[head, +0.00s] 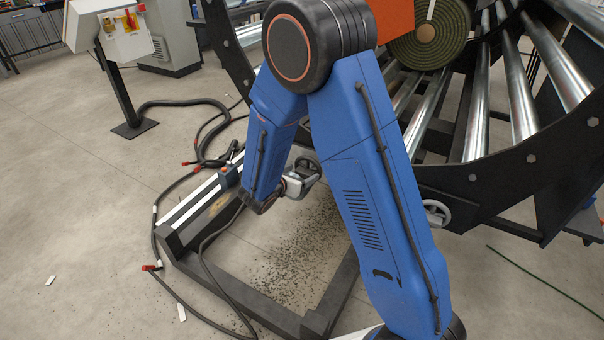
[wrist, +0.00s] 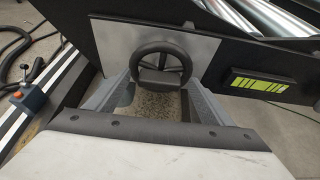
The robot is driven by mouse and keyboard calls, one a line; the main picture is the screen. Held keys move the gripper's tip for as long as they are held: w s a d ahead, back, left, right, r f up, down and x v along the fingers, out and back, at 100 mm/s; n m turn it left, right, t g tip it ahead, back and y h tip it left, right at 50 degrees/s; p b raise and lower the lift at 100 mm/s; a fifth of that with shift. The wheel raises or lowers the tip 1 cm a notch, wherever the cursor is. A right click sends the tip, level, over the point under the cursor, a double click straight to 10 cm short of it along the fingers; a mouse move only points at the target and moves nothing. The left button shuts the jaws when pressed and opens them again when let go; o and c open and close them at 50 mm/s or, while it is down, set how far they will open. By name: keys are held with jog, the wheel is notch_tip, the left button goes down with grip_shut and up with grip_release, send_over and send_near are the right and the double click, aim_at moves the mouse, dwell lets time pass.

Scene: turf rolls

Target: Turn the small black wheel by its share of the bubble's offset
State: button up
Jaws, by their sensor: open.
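In the head view the black wheel (head: 308,161) is partly hidden by my gripper. My gripper (wrist: 160,82) is open, with one grey finger on each side of the wheel's lower part. I cannot tell whether the fingers touch the rim. A black level with a lit green window (wrist: 259,84) sits right of the wheel. Dark bars cross the window; I cannot make out the bubble clearly.
A roller cradle with shiny rollers (head: 519,85) and a turf roll (head: 431,33) stands at the back right. Black hoses (head: 196,140) lie on the floor at left. Crumbs are scattered beneath my arm.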

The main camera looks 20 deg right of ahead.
jog(key=shift+w+d+f, duration=0.25)
jog(key=shift+w+d, duration=0.2)
jog(key=shift+c, duration=0.6)
jog(key=c, duration=0.9)
jog(key=shift+n, duration=0.3)
